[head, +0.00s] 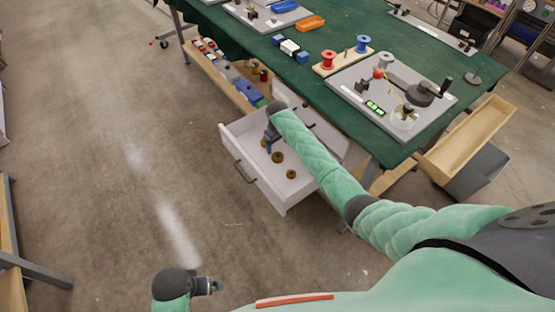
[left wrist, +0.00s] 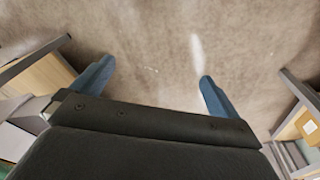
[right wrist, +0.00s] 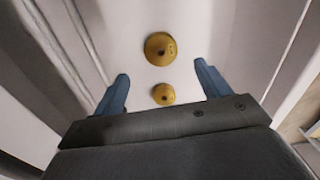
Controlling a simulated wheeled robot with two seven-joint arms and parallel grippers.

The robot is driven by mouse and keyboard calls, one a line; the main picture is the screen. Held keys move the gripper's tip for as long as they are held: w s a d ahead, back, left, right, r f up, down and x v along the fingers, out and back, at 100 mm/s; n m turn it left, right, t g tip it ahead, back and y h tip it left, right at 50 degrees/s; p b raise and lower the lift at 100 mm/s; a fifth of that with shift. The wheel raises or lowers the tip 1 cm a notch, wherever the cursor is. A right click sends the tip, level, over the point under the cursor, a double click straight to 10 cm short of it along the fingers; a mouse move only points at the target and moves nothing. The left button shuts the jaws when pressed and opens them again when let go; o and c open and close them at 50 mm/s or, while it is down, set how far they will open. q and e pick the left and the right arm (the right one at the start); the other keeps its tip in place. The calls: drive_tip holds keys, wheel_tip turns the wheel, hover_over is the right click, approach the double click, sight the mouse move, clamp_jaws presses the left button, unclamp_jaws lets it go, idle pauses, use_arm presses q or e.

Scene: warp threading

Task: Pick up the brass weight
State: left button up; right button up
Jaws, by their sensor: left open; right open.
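Brass weights lie on the floor of the open white drawer (head: 245,172). In the head view one weight (head: 278,157) is close to my right gripper (head: 269,146), and another weight (head: 291,174) lies nearer the drawer front. In the right wrist view a larger round weight (right wrist: 160,48) lies just beyond the fingertips. A smaller weight (right wrist: 163,94) shows between the two blue fingers. My right gripper is open, over the drawer, and holds nothing. My left gripper (head: 215,286) is open and empty over bare floor; its spread fingers also show in the left wrist view (left wrist: 157,72).
The drawer walls stand close around my right gripper. The green-covered table (head: 300,80) is beyond, with red and blue spools and a grey board (head: 350,98). A wooden shelf (head: 228,85) with small items is left of the drawer.

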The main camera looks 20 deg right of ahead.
sight(278, 154)
wheel_tip(278, 154, down, 2)
drive_tip(key=shift+f, duration=0.1)
wheel_tip(278, 154, down, 4)
drive_tip(key=shift+s+f+p, duration=0.15)
drive_tip(key=shift+p, duration=0.55)
use_arm(q)
wheel_tip(278, 154, down, 6)
drive_tip(key=shift+w, duration=0.2)
use_arm(e)
drive_tip(key=shift+f, duration=0.4)
drive_tip(key=c, duration=1)
use_arm(q)
drive_tip(key=shift+a, duration=0.1)
use_arm(e)
drive_tip(key=shift+c, duration=1)
drive_tip(key=shift+r, duration=0.15)
